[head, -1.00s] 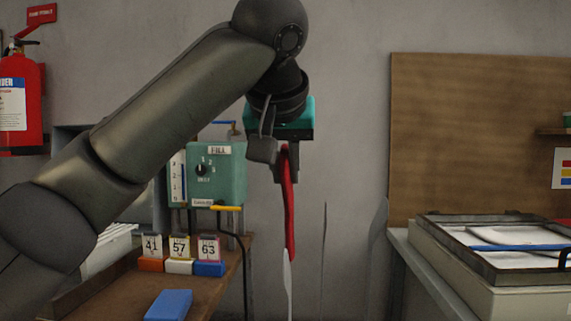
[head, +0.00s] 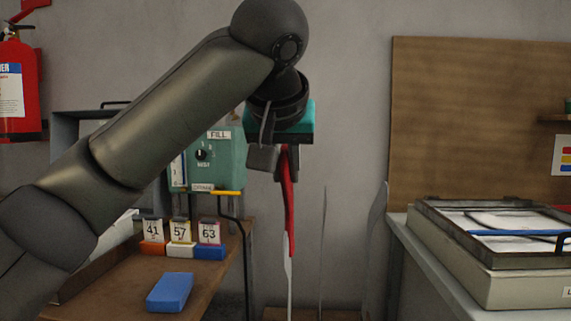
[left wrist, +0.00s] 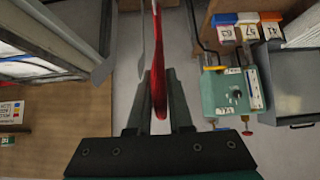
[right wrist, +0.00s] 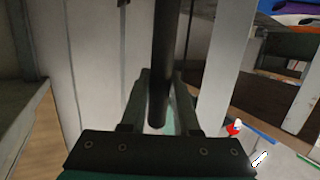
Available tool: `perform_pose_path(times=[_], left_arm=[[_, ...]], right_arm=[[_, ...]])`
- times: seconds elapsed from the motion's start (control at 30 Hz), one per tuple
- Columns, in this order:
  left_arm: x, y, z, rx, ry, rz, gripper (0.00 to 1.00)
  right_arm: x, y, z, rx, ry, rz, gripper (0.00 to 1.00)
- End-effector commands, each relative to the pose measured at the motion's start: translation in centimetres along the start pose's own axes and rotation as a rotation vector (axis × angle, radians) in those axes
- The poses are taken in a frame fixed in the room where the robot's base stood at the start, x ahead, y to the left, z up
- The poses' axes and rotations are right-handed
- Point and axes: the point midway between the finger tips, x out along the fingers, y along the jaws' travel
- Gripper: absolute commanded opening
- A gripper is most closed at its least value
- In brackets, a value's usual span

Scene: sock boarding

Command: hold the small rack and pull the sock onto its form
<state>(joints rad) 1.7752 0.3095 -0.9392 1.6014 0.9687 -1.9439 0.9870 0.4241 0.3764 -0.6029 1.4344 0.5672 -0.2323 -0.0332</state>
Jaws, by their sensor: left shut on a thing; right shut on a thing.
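The red sock (head: 290,210) hangs narrow and upright from my left gripper (head: 284,165), which is shut on its upper end. The left wrist view shows the sock (left wrist: 158,85) between the fingers (left wrist: 157,82). A thin pale form (head: 289,285) shows directly below the sock's lower end. How far it reaches inside the sock is hidden. More thin upright forms (head: 323,250) stand to the right, over a wooden base (head: 290,314) at the bottom edge. My right gripper (right wrist: 158,90) is shut on a dark upright bar (right wrist: 165,50), seemingly the rack's, and is outside the head view.
A brown table (head: 120,292) at left holds a blue block (head: 170,292), numbered cards on coloured stands (head: 180,242) and a green control box (head: 225,165). A framed tray (head: 490,245) rests on the right counter (head: 420,260). A brown board (head: 460,120) is behind it.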

Motion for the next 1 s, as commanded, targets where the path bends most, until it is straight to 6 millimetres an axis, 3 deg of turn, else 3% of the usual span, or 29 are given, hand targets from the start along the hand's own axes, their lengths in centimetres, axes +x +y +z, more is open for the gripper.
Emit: perform_pose_path(times=[1.0], left_arm=[[1.8, 0.0, 1.9, 0.000, 0.000, 0.000, 0.00]], right_arm=[[0.0, 0.0, 0.1, 0.001, -0.001, 0.000, 0.00]])
